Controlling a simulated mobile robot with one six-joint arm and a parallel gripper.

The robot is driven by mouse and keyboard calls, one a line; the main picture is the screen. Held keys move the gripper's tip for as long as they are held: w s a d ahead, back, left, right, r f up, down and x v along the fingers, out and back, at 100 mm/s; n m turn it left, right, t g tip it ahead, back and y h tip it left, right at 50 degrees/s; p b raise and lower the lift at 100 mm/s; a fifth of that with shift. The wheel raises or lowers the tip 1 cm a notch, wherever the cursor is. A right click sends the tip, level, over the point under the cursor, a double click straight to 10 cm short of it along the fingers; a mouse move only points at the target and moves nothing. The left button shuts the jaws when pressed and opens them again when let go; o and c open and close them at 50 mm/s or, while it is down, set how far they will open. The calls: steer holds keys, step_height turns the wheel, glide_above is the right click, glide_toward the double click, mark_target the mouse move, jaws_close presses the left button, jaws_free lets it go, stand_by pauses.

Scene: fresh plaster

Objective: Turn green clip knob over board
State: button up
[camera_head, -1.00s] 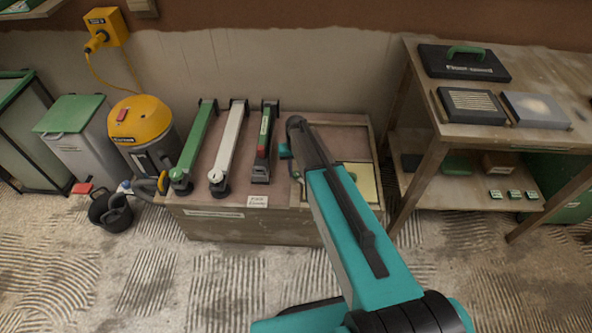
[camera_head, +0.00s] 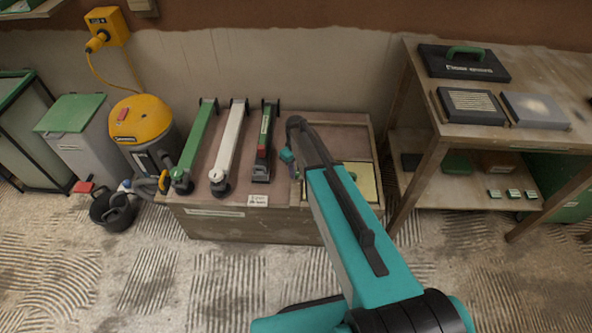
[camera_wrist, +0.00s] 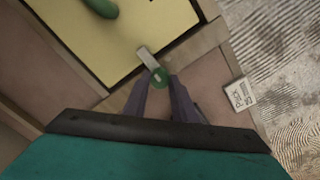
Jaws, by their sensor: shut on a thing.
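In the wrist view, the green clip knob (camera_wrist: 159,78) sits on the wooden frame beside the yellow board (camera_wrist: 120,40). A pale clip bar (camera_wrist: 147,58) reaches from the knob up and left, its tip overlapping the board's edge. My gripper (camera_wrist: 158,85) is shut on the knob, one dark finger on each side. In the head view the board (camera_head: 368,181) lies in the low bench's right part, partly behind my arm. My gripper there (camera_head: 293,173) is small at the board's left, and the knob cannot be made out.
A green rounded handle (camera_wrist: 102,6) stands on the board. Left of my gripper lie a dark tool (camera_head: 264,145), a white bar tool (camera_head: 229,148) and a green one (camera_head: 196,146). A wooden table (camera_head: 480,130) stands at right.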

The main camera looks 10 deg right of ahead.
stand_by(0.3)
steer(key=o, duration=1)
steer(key=shift+o, duration=0.2)
steer(key=shift+r, duration=0.15)
step_height(320, 180, up, 14)
steer(key=shift+f, duration=0.2)
